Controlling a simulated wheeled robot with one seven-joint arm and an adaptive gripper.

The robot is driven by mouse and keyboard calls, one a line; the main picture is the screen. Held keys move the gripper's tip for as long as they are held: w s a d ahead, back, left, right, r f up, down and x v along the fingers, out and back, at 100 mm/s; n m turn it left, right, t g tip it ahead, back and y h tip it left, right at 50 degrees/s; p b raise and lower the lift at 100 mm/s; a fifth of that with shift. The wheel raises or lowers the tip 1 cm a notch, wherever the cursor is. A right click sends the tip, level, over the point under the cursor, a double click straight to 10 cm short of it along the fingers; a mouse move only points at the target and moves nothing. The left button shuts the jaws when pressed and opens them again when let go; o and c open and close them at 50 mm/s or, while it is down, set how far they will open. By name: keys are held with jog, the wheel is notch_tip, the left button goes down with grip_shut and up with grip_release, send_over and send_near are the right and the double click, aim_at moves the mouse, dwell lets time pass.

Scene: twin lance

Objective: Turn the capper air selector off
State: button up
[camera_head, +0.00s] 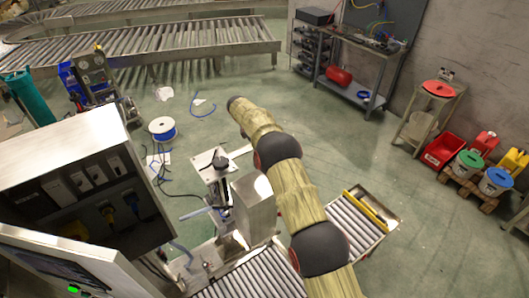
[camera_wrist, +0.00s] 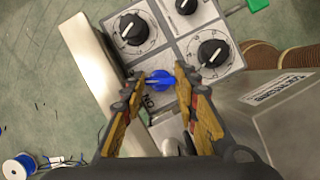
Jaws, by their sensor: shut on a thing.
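In the wrist view, the blue selector knob (camera_wrist: 160,78) sits on a grey panel (camera_wrist: 178,28) with black dial knobs. A short white line on the knob points left in the picture. A partly covered label lies just below it; its letters look like "ON", seen turned. My gripper (camera_wrist: 161,82) has one yellow finger on each side of the blue knob and is shut on it. The fingertips hide part of the plate around it. In the head view my arm crosses the middle, and I cannot make out the gripper or the blue knob there.
Black dials (camera_wrist: 133,30) and (camera_wrist: 211,52) sit close above the fingers. A steel housing (camera_wrist: 285,110) is at right, with a ribbed brown hose above it. In the head view, a roller conveyor (camera_head: 250,280) runs below my arm, and a dark electrical cabinet (camera_head: 85,180) stands left.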

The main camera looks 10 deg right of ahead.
jog(key=shift+m, duration=0.6)
jog(key=o, duration=0.9)
jog(key=shift+c, duration=0.2)
jog(key=v, duration=1.2)
jog(key=shift+w, duration=0.3)
